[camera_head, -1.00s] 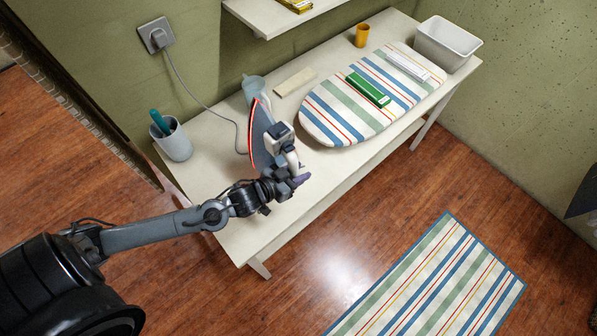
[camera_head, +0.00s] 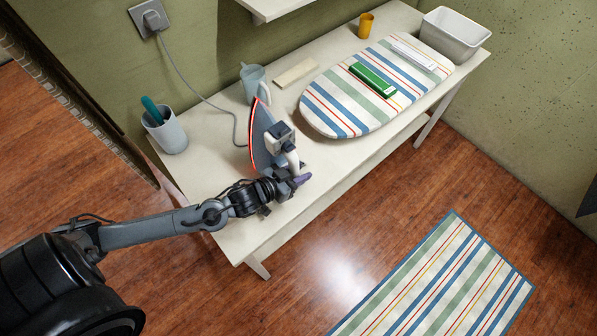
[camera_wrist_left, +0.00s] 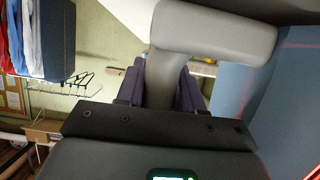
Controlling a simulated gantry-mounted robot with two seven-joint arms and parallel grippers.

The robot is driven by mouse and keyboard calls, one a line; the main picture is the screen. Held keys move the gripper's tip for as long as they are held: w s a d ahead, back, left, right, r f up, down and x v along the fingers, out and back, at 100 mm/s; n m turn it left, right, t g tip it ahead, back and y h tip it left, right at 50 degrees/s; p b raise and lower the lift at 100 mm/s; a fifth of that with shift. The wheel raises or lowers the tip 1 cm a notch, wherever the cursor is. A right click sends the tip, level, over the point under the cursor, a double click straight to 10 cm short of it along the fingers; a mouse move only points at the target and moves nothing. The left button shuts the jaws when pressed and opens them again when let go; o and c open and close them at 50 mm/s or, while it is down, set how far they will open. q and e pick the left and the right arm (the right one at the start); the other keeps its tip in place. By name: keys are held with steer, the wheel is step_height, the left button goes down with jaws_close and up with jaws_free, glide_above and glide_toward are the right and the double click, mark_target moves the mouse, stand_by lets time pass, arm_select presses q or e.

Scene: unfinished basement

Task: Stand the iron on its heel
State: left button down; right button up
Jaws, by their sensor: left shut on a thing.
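The iron (camera_head: 260,132) is at the left part of the table (camera_head: 213,189), with its pointed tip up and its dark soleplate with a glowing orange-red edge facing left. It looks upright or nearly so; I cannot tell whether its heel touches the table. My left gripper (camera_head: 293,165) is shut on the iron's light grey handle. In the left wrist view the handle (camera_wrist_left: 215,36) passes between the dark fingers of the left gripper (camera_wrist_left: 160,85). My right gripper is not in view.
A blue-grey jug (camera_head: 250,74) stands just behind the iron. The iron's cord (camera_head: 190,85) runs to a wall socket. The striped ironing board (camera_head: 325,107), with a green box (camera_head: 372,80), lies to the right. Free table remains around the iron.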

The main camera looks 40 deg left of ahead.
arm_select(q)
steer(key=shift+f, duration=0.1)
stand_by(0.8)
steer(key=shift+w, duration=0.1)
steer(key=c, duration=0.6)
jaws_free()
steer(key=shift+c, duration=0.2)
steer(key=shift+f, duration=0.3)
steer(key=s+d+r+g+p, duration=0.1)
steer(key=s+r+g+p, duration=0.1)
steer(key=s, duration=0.4)
steer(key=s+d+r+g+y+p, duration=0.1)
steer(key=s+d+r+g+p, duration=0.1)
steer(key=s, duration=0.5)
steer(key=s+d+r+g+y+p, duration=0.1)
steer(key=s+r+g+p, duration=0.3)
steer(key=s+r+g, duration=0.1)
steer(key=shift+s+d+r+g, duration=0.3)
steer(key=shift+s+g, duration=0.1)
steer(key=shift+s, duration=0.35)
